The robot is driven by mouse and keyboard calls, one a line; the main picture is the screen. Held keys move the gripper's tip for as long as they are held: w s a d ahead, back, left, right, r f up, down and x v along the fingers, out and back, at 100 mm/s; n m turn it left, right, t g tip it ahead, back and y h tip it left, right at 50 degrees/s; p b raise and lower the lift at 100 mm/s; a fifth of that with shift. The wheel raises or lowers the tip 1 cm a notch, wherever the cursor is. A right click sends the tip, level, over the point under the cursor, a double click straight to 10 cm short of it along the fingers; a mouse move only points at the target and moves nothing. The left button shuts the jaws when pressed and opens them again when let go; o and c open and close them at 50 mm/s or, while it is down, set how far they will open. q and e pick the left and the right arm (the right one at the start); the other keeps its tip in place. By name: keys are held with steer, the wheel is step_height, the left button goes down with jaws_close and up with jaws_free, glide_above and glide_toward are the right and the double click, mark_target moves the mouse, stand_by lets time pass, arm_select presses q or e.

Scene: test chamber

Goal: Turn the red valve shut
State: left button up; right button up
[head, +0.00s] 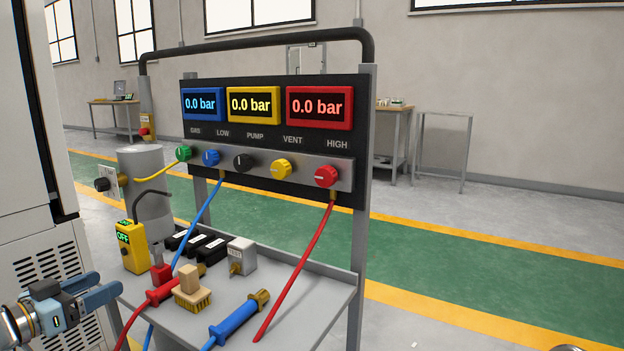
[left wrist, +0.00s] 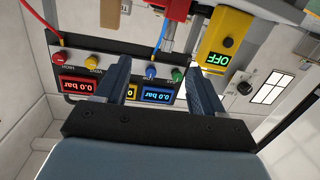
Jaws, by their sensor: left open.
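The red valve (head: 326,176) is a round knob at the right end of the panel's row, under the label HIGH. A red hose runs down from below it. In the upside-down left wrist view the red valve (left wrist: 58,56) is at the left, well away from the fingers. My left gripper (head: 108,288) is open and empty at the lower left, beside the cart's left edge, far from the valve. Its two spread fingers show in the left wrist view (left wrist: 158,75). My right gripper is not in view.
The panel's green (head: 183,153), blue (head: 211,157), black (head: 243,162) and yellow (head: 281,169) knobs share the row. All displays read 0.0 bar. The cart shelf (head: 300,312) holds a yellow meter (head: 131,247), a brush (head: 192,290) and a blue hose fitting (head: 238,318).

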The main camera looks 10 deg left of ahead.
arm_select(q)
steer(key=w+d+r+n+t+y, duration=0.1)
steer(key=w+r+n+t+y, duration=0.5)
steer(key=r+n, duration=0.5)
steer(key=n+g+h+b, duration=0.2)
steer(key=n+g+h, duration=0.5)
steer(key=n, duration=1.3)
glide_toward(323, 177)
steer(key=shift+t+h, duration=0.4)
steer(key=shift+t, duration=0.3)
steer(key=x, duration=0.3)
steer(key=f+x, duration=0.1)
steer(key=x, duration=0.5)
steer(key=shift+w+f+p, duration=0.15)
steer(key=shift+w+p, duration=0.05)
steer(key=shift+p, duration=0.2)
steer(key=shift+c, duration=0.3)
steer(key=c, duration=1)
